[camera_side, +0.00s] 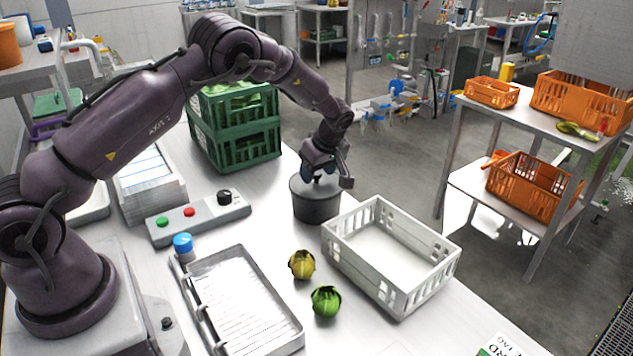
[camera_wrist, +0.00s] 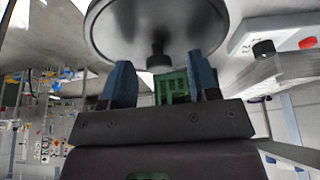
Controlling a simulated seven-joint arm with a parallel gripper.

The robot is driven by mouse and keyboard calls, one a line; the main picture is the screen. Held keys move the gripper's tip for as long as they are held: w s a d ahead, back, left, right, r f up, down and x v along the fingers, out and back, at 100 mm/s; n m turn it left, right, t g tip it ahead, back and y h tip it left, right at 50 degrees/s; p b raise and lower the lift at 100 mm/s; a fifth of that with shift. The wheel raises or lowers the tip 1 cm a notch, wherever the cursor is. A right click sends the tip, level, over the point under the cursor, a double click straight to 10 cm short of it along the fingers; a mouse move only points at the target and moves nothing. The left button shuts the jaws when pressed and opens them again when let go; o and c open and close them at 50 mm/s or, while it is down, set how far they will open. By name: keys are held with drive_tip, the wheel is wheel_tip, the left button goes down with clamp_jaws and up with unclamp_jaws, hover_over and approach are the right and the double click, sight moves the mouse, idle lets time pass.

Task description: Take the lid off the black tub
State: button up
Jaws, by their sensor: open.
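The black tub (camera_side: 317,207) stands on the white table, left of the white crate. Its dark round lid (camera_side: 303,183) sits on top in the side view. In the wrist view the grey lid (camera_wrist: 120,30) fills the upper middle, with a black knob (camera_wrist: 158,62) standing out from its centre. My gripper (camera_side: 326,172) is right above the lid, pointing down. In the wrist view its two blue fingers (camera_wrist: 161,80) are apart, one on each side of the knob. I see a gap between the fingers and the knob.
An empty-looking white crate (camera_side: 390,285) stands close right of the tub. A yellowish vegetable (camera_side: 302,264) and a green one (camera_side: 326,301) lie in front. Green stacked crates (camera_side: 235,148) stand behind, and a button box (camera_side: 198,219) lies to the left. A metal tray (camera_side: 290,342) lies nearer.

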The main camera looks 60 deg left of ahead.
drive_tip(key=shift+a+f, duration=0.15)
drive_tip(key=shift+f, duration=0.15)
drive_tip(key=c, duration=1)
drive_tip(key=shift+r, duration=0.1)
